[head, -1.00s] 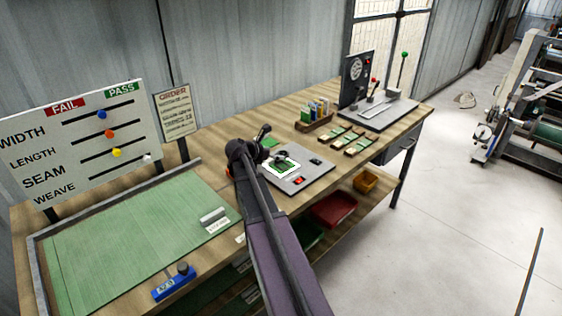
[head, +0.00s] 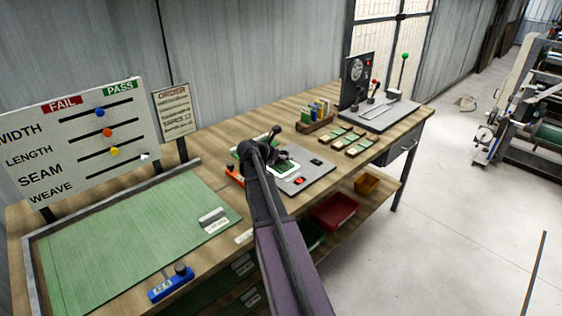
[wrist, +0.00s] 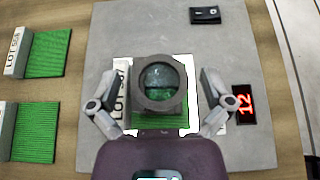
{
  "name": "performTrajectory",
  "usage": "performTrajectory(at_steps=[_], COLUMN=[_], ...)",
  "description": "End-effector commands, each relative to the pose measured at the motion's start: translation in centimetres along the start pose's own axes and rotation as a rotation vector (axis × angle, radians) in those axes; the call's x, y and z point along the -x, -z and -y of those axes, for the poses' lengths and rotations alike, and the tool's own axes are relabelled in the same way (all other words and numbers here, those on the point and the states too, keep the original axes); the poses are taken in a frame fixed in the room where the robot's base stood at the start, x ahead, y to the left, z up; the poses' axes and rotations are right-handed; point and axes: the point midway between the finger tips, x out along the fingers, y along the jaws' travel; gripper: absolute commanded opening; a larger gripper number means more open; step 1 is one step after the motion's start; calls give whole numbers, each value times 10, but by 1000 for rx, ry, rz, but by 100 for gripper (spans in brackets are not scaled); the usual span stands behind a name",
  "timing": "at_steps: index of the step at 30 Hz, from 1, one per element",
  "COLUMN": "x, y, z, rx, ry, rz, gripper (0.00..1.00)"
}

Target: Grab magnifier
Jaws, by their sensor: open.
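The magnifier, a dark grey round ring with a glassy lens (wrist: 161,77), stands on a green swatch (wrist: 175,121) with a white outline, on a grey plate (wrist: 250,50). My gripper (wrist: 162,82) is open in the wrist view, one finger on each side of the magnifier, with gaps between fingers and ring. In the head view my gripper (head: 285,157) is over the grey plate (head: 316,175), and I cannot make out the magnifier clearly there. A label reading LOT, partly hidden by the left finger, lies beside the swatch.
A red display (wrist: 243,104) and a black switch (wrist: 205,15) sit on the plate. Green lot samples (wrist: 37,133) lie to the left in the wrist view. A green board (head: 130,235), a blue gauge (head: 171,283) and a sample rack (head: 315,117) share the bench.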

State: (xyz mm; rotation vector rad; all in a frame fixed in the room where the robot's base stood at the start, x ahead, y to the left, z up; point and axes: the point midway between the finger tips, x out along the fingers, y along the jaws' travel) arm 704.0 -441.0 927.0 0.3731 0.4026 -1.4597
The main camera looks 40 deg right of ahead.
Motion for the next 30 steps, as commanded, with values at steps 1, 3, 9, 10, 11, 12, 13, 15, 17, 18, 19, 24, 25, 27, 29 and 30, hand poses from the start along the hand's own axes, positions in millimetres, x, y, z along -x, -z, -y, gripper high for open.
performTrajectory(at_steps=[1, 3, 9, 10, 11, 12, 13, 15, 17, 18, 19, 24, 25, 27, 29, 30], x=[0, 0, 1, 1, 1, 1, 1, 1, 1, 1, 1, 1, 1, 1, 1, 1], y=[0, 0, 0, 0, 0, 0, 0, 0, 0, 0, 0, 0, 0, 0, 0, 0], z=[0, 0, 0, 0, 0, 0, 0, 0, 0, 0, 0, 0, 0, 0, 0, 0], rx=[0, 0, 0, 0, 0, 0, 0, 0, 0, 0, 0, 0, 0, 0, 0, 0], ry=[0, 0, 0, 0, 0, 0, 0, 0, 0, 0, 0, 0, 0, 0, 0, 0], rz=[0, 0, 0, 0, 0, 0, 0, 0, 0, 0, 0, 0, 0, 0, -1, -1], gripper=[100, 100, 100, 100, 100, 100, 100, 82, 64, 52, 44, 13, 13, 13, 13, 12])
